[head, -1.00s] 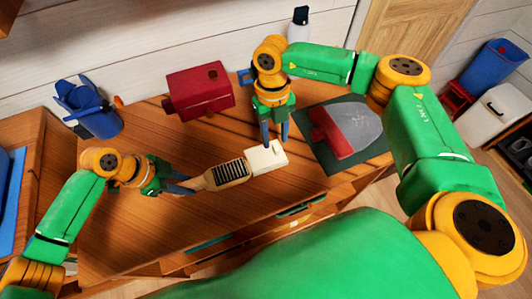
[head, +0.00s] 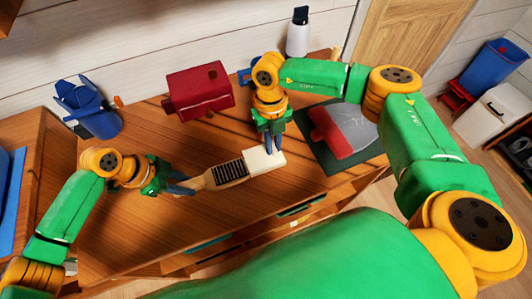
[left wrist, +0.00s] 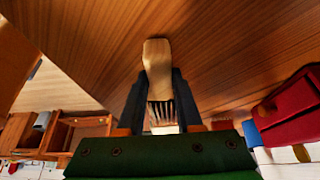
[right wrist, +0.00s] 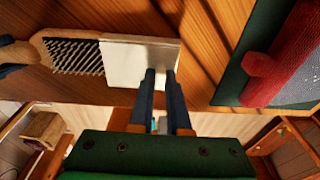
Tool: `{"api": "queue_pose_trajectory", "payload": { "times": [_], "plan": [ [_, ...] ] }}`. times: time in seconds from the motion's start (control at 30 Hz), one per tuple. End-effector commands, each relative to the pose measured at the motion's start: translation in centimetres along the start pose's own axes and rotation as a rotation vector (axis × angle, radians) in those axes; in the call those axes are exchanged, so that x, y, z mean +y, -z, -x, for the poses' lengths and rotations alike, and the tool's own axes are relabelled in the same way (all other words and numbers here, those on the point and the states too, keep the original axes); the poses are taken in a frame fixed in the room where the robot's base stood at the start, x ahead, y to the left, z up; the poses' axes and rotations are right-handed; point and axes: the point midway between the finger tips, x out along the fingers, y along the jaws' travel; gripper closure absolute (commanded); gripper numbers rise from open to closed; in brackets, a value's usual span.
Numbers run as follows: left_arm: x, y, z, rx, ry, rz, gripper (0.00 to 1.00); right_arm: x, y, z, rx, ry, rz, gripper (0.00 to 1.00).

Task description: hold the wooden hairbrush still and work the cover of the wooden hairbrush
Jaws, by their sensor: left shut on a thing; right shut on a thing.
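The wooden hairbrush (head: 231,173) lies at the front middle of the desk, its dark bristles showing in the middle. Its pale cover (head: 268,161) sits over the right end, and it also shows in the right wrist view (right wrist: 135,65). My left gripper (head: 190,187) is shut on the brush's handle; in the left wrist view the handle (left wrist: 157,62) shows between the fingers. My right gripper (head: 272,148) points down and is shut on the cover, its fingers (right wrist: 160,75) close together at the cover's near edge. The bristles under the cover are hidden.
A dark green mat (head: 311,143) bearing a red and grey object (head: 330,135) lies right of the cover. A red box (head: 200,90) stands behind. A blue container (head: 97,120) is at the back left. The wooden desk (head: 130,225) is clear at front left.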

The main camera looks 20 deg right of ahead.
Motion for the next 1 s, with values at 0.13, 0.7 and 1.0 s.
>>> {"api": "queue_pose_trajectory", "payload": {
  "times": [0.13,0.7,1.0],
  "plan": [
    [0.0,0.0,0.0,0.0,0.0,-0.001,1.0,1.0,0.0,0.0,0.0,-0.002,0.002,1.0],
    [0.0,0.0,0.0,0.0,-0.001,-0.001,1.0,4.5,0.0,0.0,-0.001,-0.002,0.003,1.0],
    [0.0,0.0,0.0,0.001,-0.001,-0.001,1.0,6.2,0.0,0.0,-0.001,-0.002,0.003,1.0]
  ]
}}
